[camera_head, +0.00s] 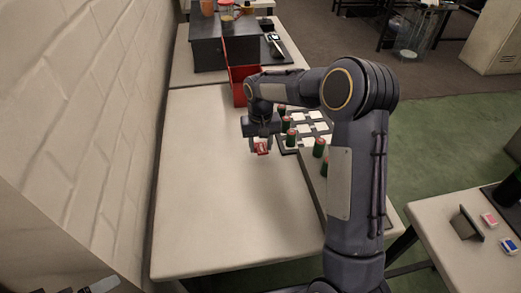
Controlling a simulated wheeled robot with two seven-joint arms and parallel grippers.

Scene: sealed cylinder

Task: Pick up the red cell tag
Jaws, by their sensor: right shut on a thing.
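My right gripper (263,140) is over the white table, pointing down, and is shut on a small red tag, the red cell tag (262,147). The tag shows just below the fingers, with pale marking on its face. It appears to be above the tabletop, but the exact height is hard to tell. Several green cylinders with reddish tops (319,147) stand to the right of the gripper, partly hidden by my arm.
A red bin (239,90) and a dark box (207,50) stand farther back. The front of the white table (215,210) is clear. A side table at right holds red and blue tags (490,220).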

